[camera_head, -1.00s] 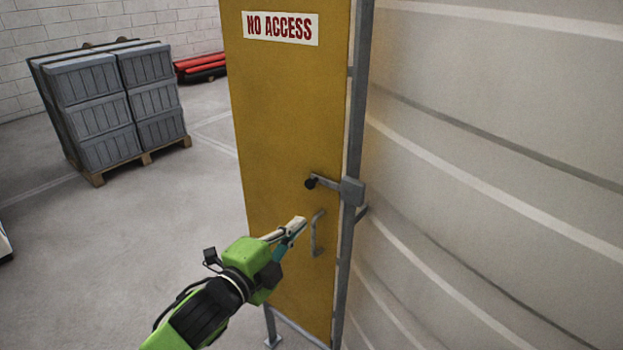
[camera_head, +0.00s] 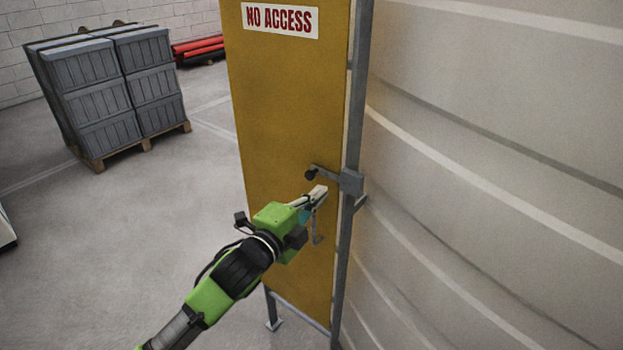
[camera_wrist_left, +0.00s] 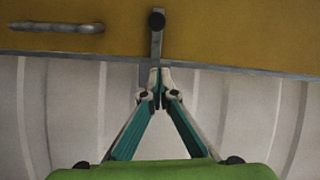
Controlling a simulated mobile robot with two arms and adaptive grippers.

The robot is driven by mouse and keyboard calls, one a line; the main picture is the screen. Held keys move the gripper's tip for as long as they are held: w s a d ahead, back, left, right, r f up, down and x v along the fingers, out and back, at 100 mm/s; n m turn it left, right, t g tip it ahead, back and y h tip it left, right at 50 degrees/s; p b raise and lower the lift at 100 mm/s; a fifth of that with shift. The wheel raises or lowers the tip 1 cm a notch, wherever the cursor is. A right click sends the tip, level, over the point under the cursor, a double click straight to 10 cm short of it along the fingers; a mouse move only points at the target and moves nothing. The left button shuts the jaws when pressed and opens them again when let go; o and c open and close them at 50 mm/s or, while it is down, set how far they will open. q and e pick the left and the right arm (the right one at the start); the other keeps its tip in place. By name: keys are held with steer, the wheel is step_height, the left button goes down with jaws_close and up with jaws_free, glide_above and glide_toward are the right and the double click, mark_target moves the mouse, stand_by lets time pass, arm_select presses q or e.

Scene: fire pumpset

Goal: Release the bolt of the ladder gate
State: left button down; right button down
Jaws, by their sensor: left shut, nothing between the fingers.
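The ladder gate (camera_head: 285,120) is a tall yellow panel in a grey frame, standing closed. Its bolt (camera_head: 327,175) is a grey bar with a black knob (camera_head: 310,174), running to a grey block (camera_head: 351,182) on the right post. In the left wrist view the bolt (camera_wrist_left: 157,42) and its black knob (camera_wrist_left: 156,20) are straight ahead of the fingertips. My left gripper (camera_head: 320,191) is shut and empty, just below the bolt in the head view; whether it touches is unclear. A grey pull handle (camera_head: 317,238) is partly hidden behind the gripper. My right gripper is not in view.
A white sign (camera_head: 280,20) reads NO ACCESS. A curved pale wall (camera_head: 480,200) stands close on the right. Grey crates (camera_head: 100,95) on a wooden pallet and red pipes (camera_head: 198,46) stand at the back left. The floor (camera_head: 130,220) left of the gate is clear.

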mark_target(324, 173)
arm_select(q)
steer(key=w+p, duration=0.1)
steer(key=w, duration=0.1)
steer(key=w+p, duration=0.1)
steer(key=w, duration=0.1)
steer(key=shift+w+a+f, duration=0.1)
steer(key=shift+a+f, duration=0.05)
steer(key=shift+w+a+f+p, duration=0.2)
steer(key=shift+w+a+p, duration=0.1)
steer(key=shift+w+a, duration=0.25)
